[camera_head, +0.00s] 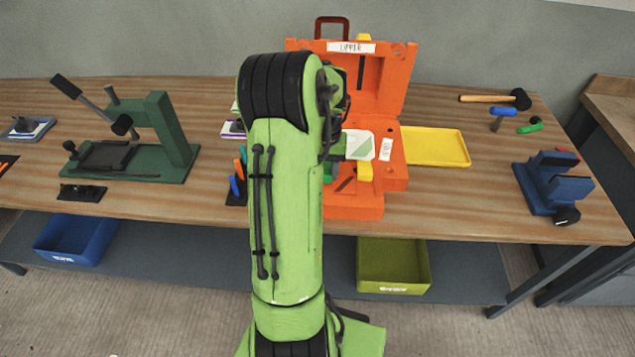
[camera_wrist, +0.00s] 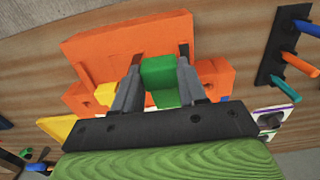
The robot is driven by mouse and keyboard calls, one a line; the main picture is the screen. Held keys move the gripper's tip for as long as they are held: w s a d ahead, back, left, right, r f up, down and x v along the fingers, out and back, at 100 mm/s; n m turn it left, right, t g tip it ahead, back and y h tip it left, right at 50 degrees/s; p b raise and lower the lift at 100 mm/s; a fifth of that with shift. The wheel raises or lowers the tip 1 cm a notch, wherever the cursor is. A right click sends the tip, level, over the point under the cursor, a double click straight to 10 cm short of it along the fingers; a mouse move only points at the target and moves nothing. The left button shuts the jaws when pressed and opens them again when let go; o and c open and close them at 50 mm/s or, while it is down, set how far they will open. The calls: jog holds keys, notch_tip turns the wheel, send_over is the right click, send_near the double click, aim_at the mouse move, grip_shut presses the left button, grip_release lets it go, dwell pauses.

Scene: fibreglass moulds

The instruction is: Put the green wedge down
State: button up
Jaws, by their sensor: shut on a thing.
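The green wedge (camera_wrist: 158,73) sits between the two fingers of my gripper (camera_wrist: 158,82) in the wrist view, and the gripper is shut on it. The wedge is over the orange case; I cannot tell whether it touches the case. In the head view my arm covers most of the gripper, and a small green patch shows beside the arm at the case. The open orange case (camera_head: 394,180) has its lid (camera_head: 391,85) raised at the back. It also shows in the wrist view (camera_wrist: 110,45).
A yellow block (camera_head: 365,170) lies at the case. A yellow tray (camera_head: 440,146) lies right of it. A tool rack (camera_head: 237,192) with coloured handles stands left of my arm. A green press (camera_head: 150,150) is farther left, a blue vise (camera_head: 553,185) far right. Bare tabletop (camera_head: 460,205) lies front right.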

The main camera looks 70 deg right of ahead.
notch_tip(320, 180, down, 5)
jog(key=shift+w+r+b, duration=0.1)
jog(key=shift+w+b, duration=0.05)
jog(key=shift+b, duration=0.15)
jog(key=o, duration=1)
jog(key=shift+f, duration=0.2)
jog(key=shift+o, duration=0.2)
notch_tip(320, 180, up, 12)
jog(key=shift+r+p, duration=0.25)
jog(key=shift+p, duration=0.8)
